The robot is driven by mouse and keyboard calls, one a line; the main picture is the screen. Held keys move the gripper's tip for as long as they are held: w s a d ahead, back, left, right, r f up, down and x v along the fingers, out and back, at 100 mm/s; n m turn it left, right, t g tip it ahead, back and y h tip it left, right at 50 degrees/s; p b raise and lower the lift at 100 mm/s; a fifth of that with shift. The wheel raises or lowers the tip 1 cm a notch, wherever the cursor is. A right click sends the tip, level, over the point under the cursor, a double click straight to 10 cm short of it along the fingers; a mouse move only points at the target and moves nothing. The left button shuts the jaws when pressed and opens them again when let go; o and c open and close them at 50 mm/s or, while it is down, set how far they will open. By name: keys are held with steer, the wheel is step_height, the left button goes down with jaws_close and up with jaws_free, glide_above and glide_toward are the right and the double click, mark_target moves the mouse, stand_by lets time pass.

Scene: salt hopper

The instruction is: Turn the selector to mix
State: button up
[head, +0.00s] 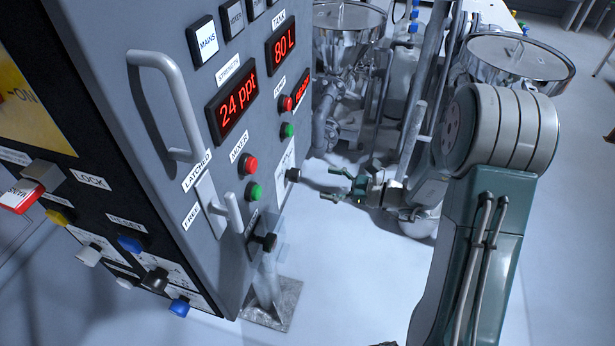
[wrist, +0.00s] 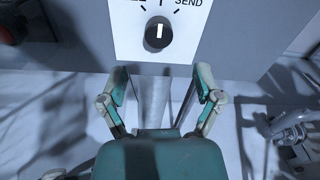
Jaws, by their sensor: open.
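The selector (wrist: 158,34) is a round black knob with a white pointer line on a white plate (wrist: 197,27). The line stands close to upright in the wrist view. "SEND" is readable at the plate's upper right; the other labels are cut off at the top, and I cannot read "mix". In the head view the knob (head: 293,175) sticks out from the panel's right side. My gripper (head: 333,184) is open and empty, a short gap away from the knob, fingers pointing toward it. In the wrist view my gripper (wrist: 160,90) spreads its fingers below the knob, not touching it.
The grey control cabinet (head: 150,110) fills the left, with a handle (head: 170,105), a latch lever (head: 232,212), red (head: 249,164) and green (head: 255,192) mixer buttons, and another black knob (head: 268,241). Steel hoppers (head: 347,22) stand behind.

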steer(key=shift+v, duration=1.9)
steer(key=s+a+r+n+g+h, duration=0.2)
steer(key=s+r+n+g+h, duration=0.2)
steer(key=s+n, duration=0.25)
steer(key=s+a+r+n+g+h, duration=0.2)
steer(key=s+r+n+g+h, duration=0.1)
steer(key=s+n, duration=0.35)
steer(key=s+d+r+n+t+h, duration=0.6)
steer(key=s+d+r+n+h, duration=0.1)
steer(key=s+h, duration=0.1)
steer(key=shift+d+n+h, duration=0.2)
steer(key=shift+n+h, duration=0.1)
steer(key=shift+h, duration=0.4)
steer(key=shift+s+r, duration=0.15)
